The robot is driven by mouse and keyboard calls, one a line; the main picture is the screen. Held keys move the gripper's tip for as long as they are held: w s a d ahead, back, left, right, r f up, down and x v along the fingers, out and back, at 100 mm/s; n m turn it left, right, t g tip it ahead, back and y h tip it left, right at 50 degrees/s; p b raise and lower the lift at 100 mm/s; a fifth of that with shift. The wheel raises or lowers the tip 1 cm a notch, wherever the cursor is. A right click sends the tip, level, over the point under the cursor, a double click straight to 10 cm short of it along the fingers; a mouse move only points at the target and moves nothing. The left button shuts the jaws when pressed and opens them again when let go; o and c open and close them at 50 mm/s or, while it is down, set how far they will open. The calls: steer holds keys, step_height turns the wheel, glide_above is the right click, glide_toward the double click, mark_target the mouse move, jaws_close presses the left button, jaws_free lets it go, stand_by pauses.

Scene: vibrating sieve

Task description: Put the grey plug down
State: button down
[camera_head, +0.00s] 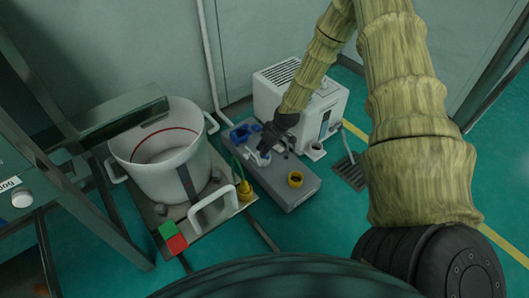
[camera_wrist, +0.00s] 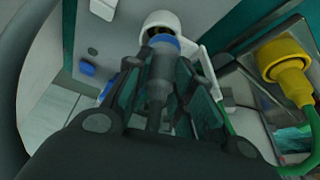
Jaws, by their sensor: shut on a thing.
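My gripper (camera_wrist: 160,95) is shut on a dark grey plug (camera_wrist: 158,78) with a blue ring at its far end. The plug points away from the wrist, toward a white round fitting (camera_wrist: 158,20). I cannot tell whether plug and fitting touch. In the head view my gripper (camera_head: 268,145) is low over the grey box (camera_head: 290,178), near its blue parts (camera_head: 240,134); the plug is mostly hidden there.
A yellow connector (camera_head: 244,190) with a green cable stands left of the box; it also shows in the wrist view (camera_wrist: 282,62). A yellow-rimmed round piece (camera_head: 295,179) sits on the box. A white machine (camera_head: 320,108) stands behind, a large white pot (camera_head: 160,150) at left.

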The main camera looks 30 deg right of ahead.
steer(key=shift+w, duration=0.4)
steer(key=shift+w+d+f+b, duration=0.1)
steer(key=shift+w+f+b, duration=0.05)
steer(key=shift+f+b, duration=1.4)
steer(key=shift+f, duration=0.55)
steer(key=c, duration=1.2)
jaws_free()
steer(key=shift+c, duration=0.2)
steer(key=shift+r, duration=0.1)
